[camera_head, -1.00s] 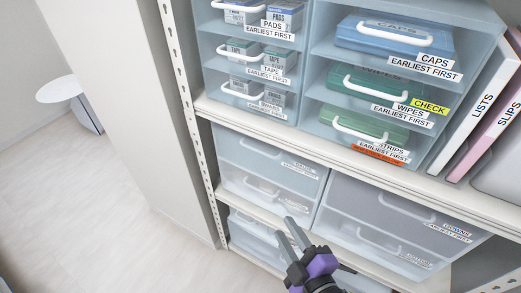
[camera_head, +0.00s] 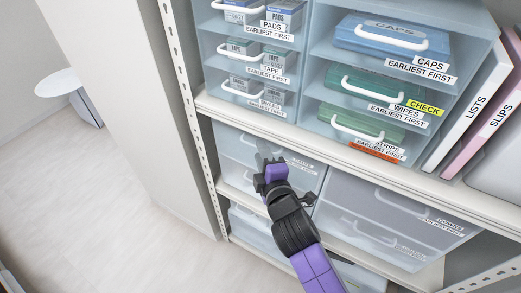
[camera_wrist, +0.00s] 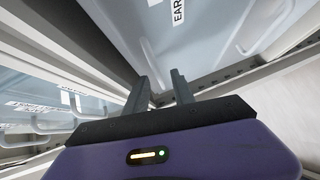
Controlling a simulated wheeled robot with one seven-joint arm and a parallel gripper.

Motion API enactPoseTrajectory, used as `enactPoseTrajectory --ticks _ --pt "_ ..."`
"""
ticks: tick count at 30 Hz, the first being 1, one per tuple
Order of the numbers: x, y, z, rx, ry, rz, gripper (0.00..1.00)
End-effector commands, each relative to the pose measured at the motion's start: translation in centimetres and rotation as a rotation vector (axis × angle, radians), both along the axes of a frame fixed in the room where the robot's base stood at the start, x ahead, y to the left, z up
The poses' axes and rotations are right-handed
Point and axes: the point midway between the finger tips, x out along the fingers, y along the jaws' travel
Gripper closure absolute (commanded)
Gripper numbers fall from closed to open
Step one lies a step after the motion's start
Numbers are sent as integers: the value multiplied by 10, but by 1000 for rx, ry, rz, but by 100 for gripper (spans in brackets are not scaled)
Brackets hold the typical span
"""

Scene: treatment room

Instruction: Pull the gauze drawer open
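No label can be read clearly as gauze. The middle shelf's left unit has a translucent upper drawer (camera_head: 235,142), with a small blurred label at its right, and a lower drawer (camera_head: 238,180). My gripper (camera_head: 268,152) is in front of the upper drawer and hides its handle.
A shelf edge (camera_head: 330,150) runs just above these drawers. Above it are drawers of pads, tape, caps and wipes. A second drawer unit (camera_head: 390,215) stands at the right. A metal upright (camera_head: 190,125) borders the left. The floor (camera_head: 120,205) at left is clear.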

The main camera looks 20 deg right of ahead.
Motion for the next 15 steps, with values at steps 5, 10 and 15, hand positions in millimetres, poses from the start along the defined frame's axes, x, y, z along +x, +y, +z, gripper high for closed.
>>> enactPoseTrajectory --ticks 5,10,15 --pt "11 -2 -1 1 0 0 70" --pt "12 -2 -2 1 0 0 70" --pt "12 -2 -2 1 0 0 85"
